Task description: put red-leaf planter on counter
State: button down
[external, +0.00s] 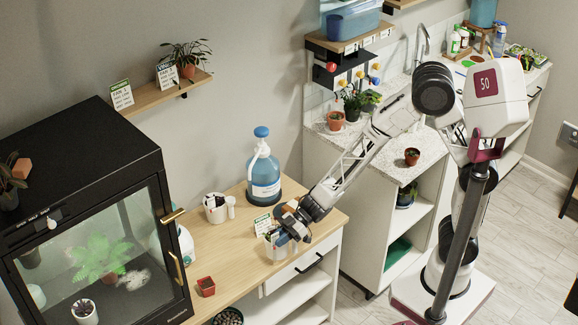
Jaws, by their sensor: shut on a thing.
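A small terracotta pot with a dark reddish plant (412,157) stands upright on the speckled counter (385,166), near its front edge. It may be the red-leaf planter; its leaves are too small to tell surely. My gripper (288,236) is far from it, low over the wooden bench (240,262). Its fingers point down at a white container (277,250) and appear shut at its top. The arm's end partly hides the container, so whether the fingers hold its rim or something in it is unclear.
A blue-capped jug (264,172) stands behind my gripper, with a label card beside it. A white tub (215,208) and small red pot (206,287) are on the bench. A black glass cabinet (95,220) stands left. Potted plants (352,105) line the counter's back.

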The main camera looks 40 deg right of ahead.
jog(key=w+d+r+m+t+h, duration=0.1)
jog(key=w+d+r+m+t, duration=0.2)
jog(key=d, duration=0.7)
jog(key=w+d+r+m+t+h, duration=0.2)
jog(key=w+d, duration=0.2)
jog(key=d, duration=0.6)
jog(key=w+d+r+m+t+h, duration=0.1)
jog(key=w+d+r+m+t, duration=0.2)
jog(key=d, duration=0.7)
jog(key=s+d+r+m+t+h, duration=0.1)
jog(key=s+d+m+h, duration=0.1)
jog(key=d, duration=0.8)
jog(key=s+d+r+m+t+h, duration=0.1)
jog(key=s+d+r+m+h, duration=0.1)
jog(key=d, duration=0.9)
jog(key=s+d+r+m+t+h, duration=0.1)
jog(key=s+d+m+h, duration=0.3)
jog(key=d, duration=0.6)
jog(key=shift+s+d+r+t+h, duration=0.15)
jog(key=shift+d+t+h, duration=0.15)
jog(key=shift+t+h, duration=0.25)
jog(key=w+d, duration=0.2)
jog(key=w, duration=0.5)
jog(key=w+d+f, duration=0.1)
jog(key=w+d, duration=0.1)
jog(key=w, duration=0.6)
jog(key=shift+w+f, duration=0.25)
jog(key=shift+f, duration=0.05)
jog(key=shift+d, duration=0.1)
